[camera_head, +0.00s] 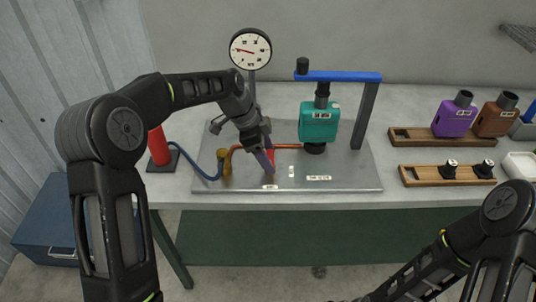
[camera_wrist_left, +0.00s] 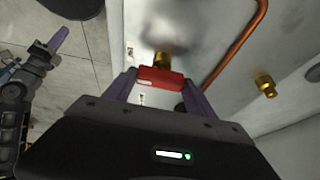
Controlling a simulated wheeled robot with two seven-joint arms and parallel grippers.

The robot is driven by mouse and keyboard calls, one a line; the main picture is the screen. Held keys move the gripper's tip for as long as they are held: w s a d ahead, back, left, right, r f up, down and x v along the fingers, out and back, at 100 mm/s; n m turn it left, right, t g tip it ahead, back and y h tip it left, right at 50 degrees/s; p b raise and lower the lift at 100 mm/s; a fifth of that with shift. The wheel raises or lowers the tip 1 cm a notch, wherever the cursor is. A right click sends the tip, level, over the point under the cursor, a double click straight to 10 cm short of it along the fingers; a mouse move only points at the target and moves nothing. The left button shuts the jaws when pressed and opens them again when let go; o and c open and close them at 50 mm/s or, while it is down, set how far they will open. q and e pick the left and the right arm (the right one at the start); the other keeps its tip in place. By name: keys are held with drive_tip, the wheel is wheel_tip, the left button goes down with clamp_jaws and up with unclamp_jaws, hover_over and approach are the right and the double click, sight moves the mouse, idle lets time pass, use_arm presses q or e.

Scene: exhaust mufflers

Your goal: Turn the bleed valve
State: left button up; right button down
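The bleed valve's red handle (camera_head: 271,158) stands at the front of the grey plate, on the copper pipe line. In the left wrist view the red handle (camera_wrist_left: 160,79) lies between the purple fingers of my left gripper (camera_wrist_left: 162,88), filling the gap with a finger against each end. A blurred brass fitting (camera_wrist_left: 160,60) shows just beyond it. In the head view my left gripper (camera_head: 267,160) reaches down over the valve and partly hides it. My right gripper (camera_wrist_left: 34,55) shows at the left of the left wrist view, its fingers apart and apparently empty.
A round gauge (camera_head: 250,49) stands behind the plate (camera_head: 340,178). A teal muffler (camera_head: 319,122) sits under a blue clamp arm (camera_head: 345,76) to the right. A blue hose (camera_head: 196,167) runs at the left. Wooden racks (camera_head: 402,139) and other mufflers (camera_head: 455,118) stand farther right.

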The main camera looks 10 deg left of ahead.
use_arm(q)
drive_tip(key=c, duration=0.9)
drive_tip(key=shift+o, duration=0.2)
